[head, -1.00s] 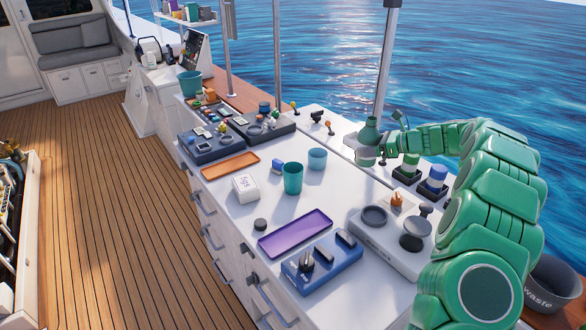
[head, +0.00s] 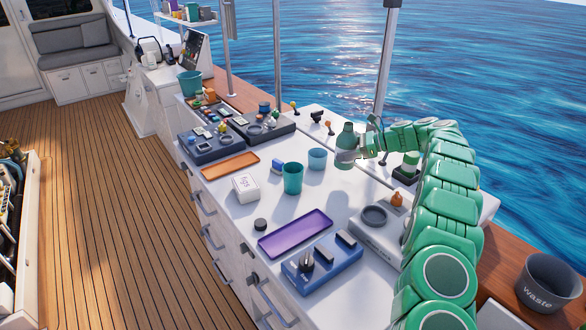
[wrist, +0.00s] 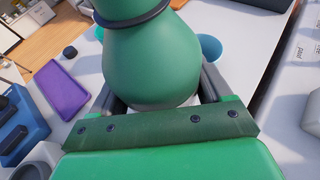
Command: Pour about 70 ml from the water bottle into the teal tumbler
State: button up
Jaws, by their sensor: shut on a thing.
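The green water bottle (head: 346,137) is upright in my gripper (head: 352,153), in the air over the back of the white counter. In the wrist view the bottle (wrist: 150,60) fills the middle, with a finger of my gripper (wrist: 158,96) on each side; its base is hidden. The teal tumbler (head: 292,178) stands upright on the counter, left of and nearer than the bottle. In the wrist view only a sliver of the tumbler (wrist: 98,33) shows beside the bottle. I cannot see the water level in either.
A light blue cup (head: 317,158) stands between the tumbler and the bottle. A white box (head: 246,187), a purple tray (head: 295,233) and a blue holder (head: 322,263) lie around the tumbler. A waste bin (head: 548,284) is at the right.

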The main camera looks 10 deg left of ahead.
jog(key=a+f+n+g, duration=0.1)
jog(key=a, duration=0.1)
jog(key=s+a+f+n+g, duration=0.1)
jog(key=a, duration=0.1)
jog(key=s+a+f+g, duration=0.1)
jog(key=a, duration=0.1)
jog(key=shift+f+n, duration=0.4)
jog(key=shift+s+a+f+n+g, duration=0.25)
jog(key=shift+s+a+g, duration=0.1)
jog(key=shift+a, duration=0.1)
jog(key=shift+s+a+f+n+g, duration=0.15)
jog(key=shift+s+a+f+g, duration=0.1)
jog(key=shift+a+g, duration=0.15)
jog(key=shift+a+r+h, duration=0.1)
jog(key=shift+a+h, duration=0.05)
jog(key=shift+h, duration=0.35)
